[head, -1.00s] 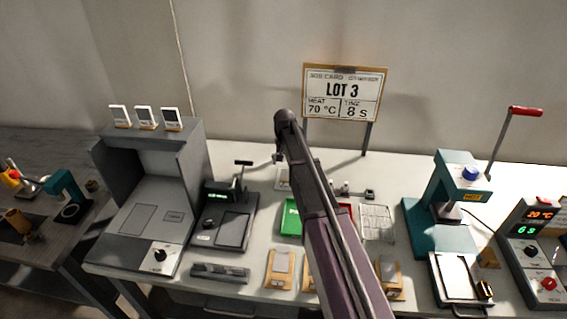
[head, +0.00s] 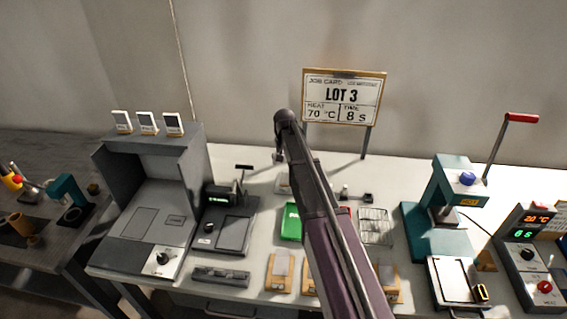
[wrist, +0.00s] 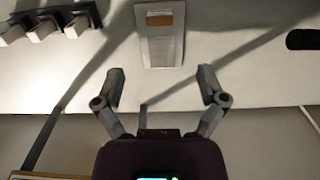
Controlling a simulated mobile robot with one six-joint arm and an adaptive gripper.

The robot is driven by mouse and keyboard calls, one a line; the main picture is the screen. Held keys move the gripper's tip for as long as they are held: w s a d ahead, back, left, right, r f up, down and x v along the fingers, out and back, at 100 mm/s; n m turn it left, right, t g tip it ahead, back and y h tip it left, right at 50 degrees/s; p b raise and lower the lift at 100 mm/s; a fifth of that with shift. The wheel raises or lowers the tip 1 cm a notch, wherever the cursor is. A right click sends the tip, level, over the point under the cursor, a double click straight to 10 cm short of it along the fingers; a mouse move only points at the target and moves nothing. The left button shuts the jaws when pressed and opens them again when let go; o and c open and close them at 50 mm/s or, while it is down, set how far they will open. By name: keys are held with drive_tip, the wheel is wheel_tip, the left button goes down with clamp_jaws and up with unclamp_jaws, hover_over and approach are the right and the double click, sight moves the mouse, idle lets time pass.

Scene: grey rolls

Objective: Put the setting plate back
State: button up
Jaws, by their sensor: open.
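My gripper (wrist: 162,70) is open and empty in the wrist view, its two fingers spread wide. A pale flat plate with a brown strip (wrist: 160,48) lies on the white bench beyond the fingertips, in line with the gap between them and apart from both. I cannot tell for sure whether it is the setting plate. In the head view my gripper (head: 279,158) shows small at the end of my arm, above the back of the bench. A pale piece (head: 283,186) shows below it, partly hidden by my arm.
The job card (head: 344,97) stands behind on posts. A grey booth (head: 155,205) carrying three small white plates (head: 147,123) and a dark device (head: 222,228) stand left. A teal press (head: 445,205) and a control box (head: 530,255) stand right. A wire rack (head: 375,227) is near the middle.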

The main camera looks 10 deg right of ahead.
drive_tip(key=s+n, duration=0.3)
drive_tip(key=s, duration=2.6)
drive_tip(key=shift+s+a+n, duration=0.15)
drive_tip(key=shift+n, duration=0.15)
